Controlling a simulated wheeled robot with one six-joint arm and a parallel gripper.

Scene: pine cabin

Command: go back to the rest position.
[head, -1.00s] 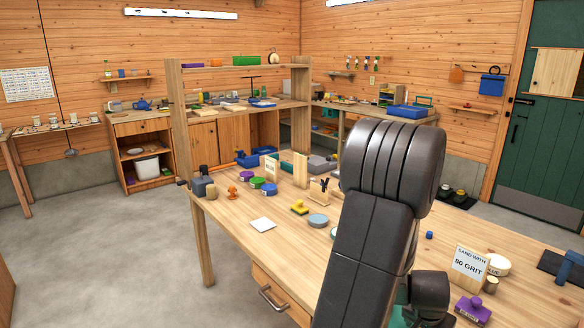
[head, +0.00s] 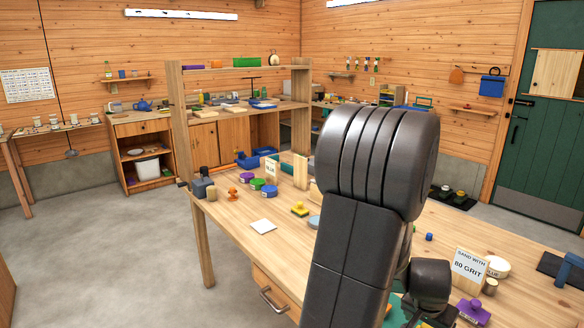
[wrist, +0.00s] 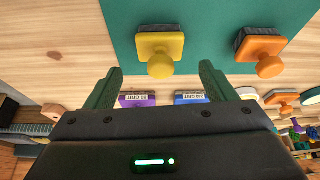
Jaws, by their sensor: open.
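My gripper (wrist: 161,70) is open in the wrist view, with its two dark green fingers apart and nothing held between them. A yellow block with a round knob (wrist: 160,46) lies beyond the fingertips on a green mat (wrist: 205,18). An orange knobbed block (wrist: 262,48) lies to its right, partly on the mat. In the head view my arm (head: 365,190) rises large over the workbench (head: 235,228); the gripper itself cannot be made out there.
A purple block (head: 474,311) and a "sand with 80 grit" sign (head: 468,267) stand at the bench's right. A shelf frame (head: 182,125) rises behind. Floor at left is clear.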

